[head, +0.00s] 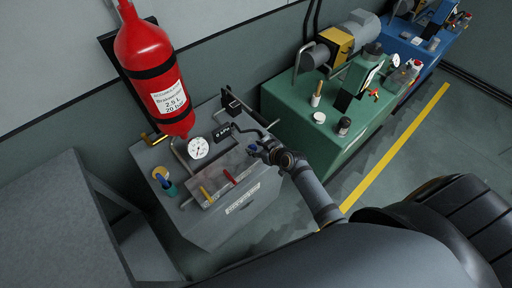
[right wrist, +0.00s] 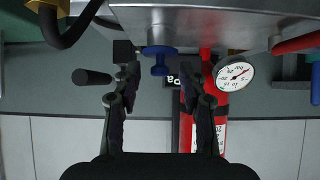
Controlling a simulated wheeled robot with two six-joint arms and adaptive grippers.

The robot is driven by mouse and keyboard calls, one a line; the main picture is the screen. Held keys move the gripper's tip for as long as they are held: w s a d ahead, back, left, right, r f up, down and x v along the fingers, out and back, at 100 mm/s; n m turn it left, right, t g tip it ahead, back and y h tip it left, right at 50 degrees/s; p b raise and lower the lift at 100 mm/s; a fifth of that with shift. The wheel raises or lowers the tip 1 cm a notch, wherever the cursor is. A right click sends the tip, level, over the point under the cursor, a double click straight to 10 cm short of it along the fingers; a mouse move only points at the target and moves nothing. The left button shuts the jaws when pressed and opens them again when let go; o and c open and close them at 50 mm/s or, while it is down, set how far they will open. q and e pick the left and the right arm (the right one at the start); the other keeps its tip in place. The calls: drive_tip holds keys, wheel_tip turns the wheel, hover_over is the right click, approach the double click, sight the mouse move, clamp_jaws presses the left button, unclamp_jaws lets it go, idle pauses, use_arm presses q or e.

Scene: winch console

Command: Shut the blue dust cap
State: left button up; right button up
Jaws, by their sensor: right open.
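The blue dust cap (right wrist: 160,60) shows in the right wrist view as a small knob-like piece at the edge of the grey console. In the head view, a small blue patch that seems to be the cap (head: 253,147) lies at the console's right side, partly hidden by my gripper. My right gripper (head: 262,151) is at that side, close to the cap. In the right wrist view its open fingers (right wrist: 165,77) stand to either side of the cap, with nothing held. Whether they touch it, and the cap's hinge, I cannot tell. My left gripper is not in view.
The grey console (head: 227,218) carries a pressure gauge (head: 198,148), a red lever (head: 229,176), a yellow lever (head: 206,194) and a blue-green handle (head: 167,185). A red cylinder (head: 150,60) hangs behind it. A black hose curves near my gripper. A green cabinet (head: 285,98) stands to the right.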

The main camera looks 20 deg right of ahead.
drive_tip(key=shift+s, duration=0.1)
drive_tip(key=v, duration=1.2)
drive_tip(key=shift+r, duration=0.1)
drive_tip(key=s+d+f+m+g+h, duration=0.1)
drive_tip(key=s+d+f, duration=0.25)
drive_tip(key=f, duration=0.55)
drive_tip(key=s+d+f+m+g+h, duration=0.1)
drive_tip(key=s+d+f+g+h, duration=0.2)
drive_tip(key=f, duration=0.5)
drive_tip(key=s+d+f+m, duration=0.1)
drive_tip(key=s+d+f, duration=0.3)
drive_tip(key=f, duration=0.5)
drive_tip(key=s+a+f+g, duration=0.2)
drive_tip(key=s+f, duration=0.4)
drive_tip(key=s, duration=0.5)
drive_tip(key=s+a+f+g, duration=0.3)
drive_tip(key=s+f, duration=0.4)
drive_tip(key=s, duration=0.5)
drive_tip(key=shift+f+m+h, duration=0.2)
drive_tip(key=shift+m+h, duration=0.1)
